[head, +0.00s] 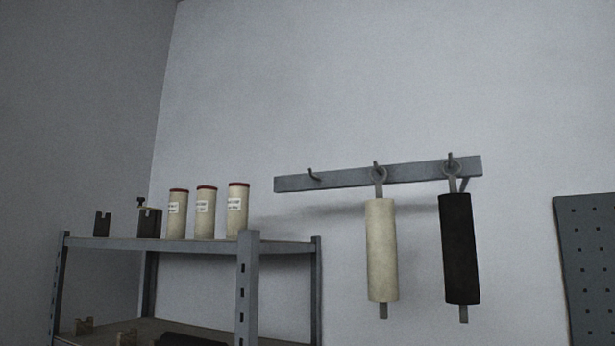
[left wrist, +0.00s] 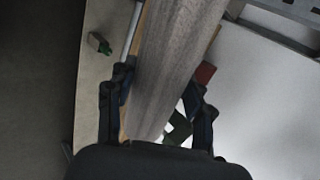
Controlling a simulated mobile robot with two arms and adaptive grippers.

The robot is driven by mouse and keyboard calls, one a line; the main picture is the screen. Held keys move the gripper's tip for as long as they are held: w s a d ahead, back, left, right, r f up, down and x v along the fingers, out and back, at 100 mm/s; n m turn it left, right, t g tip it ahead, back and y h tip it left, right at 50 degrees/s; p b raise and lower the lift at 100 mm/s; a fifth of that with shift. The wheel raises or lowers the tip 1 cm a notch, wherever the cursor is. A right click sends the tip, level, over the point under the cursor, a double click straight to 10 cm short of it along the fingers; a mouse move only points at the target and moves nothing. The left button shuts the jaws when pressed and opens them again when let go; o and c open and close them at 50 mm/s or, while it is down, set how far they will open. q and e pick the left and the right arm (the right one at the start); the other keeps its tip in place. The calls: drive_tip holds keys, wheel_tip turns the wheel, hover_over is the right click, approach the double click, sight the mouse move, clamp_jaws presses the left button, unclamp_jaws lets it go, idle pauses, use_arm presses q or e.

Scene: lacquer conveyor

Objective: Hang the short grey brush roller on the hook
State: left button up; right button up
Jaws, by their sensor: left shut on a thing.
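In the left wrist view a grey brush roller (left wrist: 178,55) lies lengthwise between the fingers of my left gripper (left wrist: 158,95), which is shut on it. Part of the roller is hidden behind the gripper body, and its far end runs out at the top. In the head view a grey hook rail (head: 345,179) is fixed to the wall. Its left hook (head: 313,175) is empty. A cream roller (head: 381,250) hangs on the middle hook and a black roller (head: 459,248) on the right hook. Neither gripper shows in the head view.
A metal shelf (head: 190,247) stands left of the rail, with cream cans (head: 206,213) with red tops and dark blocks on it. A dark perforated panel (head: 590,260) is at the right edge. The wall below the empty hook is clear down to the shelf.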

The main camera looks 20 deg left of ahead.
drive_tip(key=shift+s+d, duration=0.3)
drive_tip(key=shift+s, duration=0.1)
use_arm(q)
drive_tip(key=shift+w+r, duration=0.1)
drive_tip(key=shift+r, duration=0.05)
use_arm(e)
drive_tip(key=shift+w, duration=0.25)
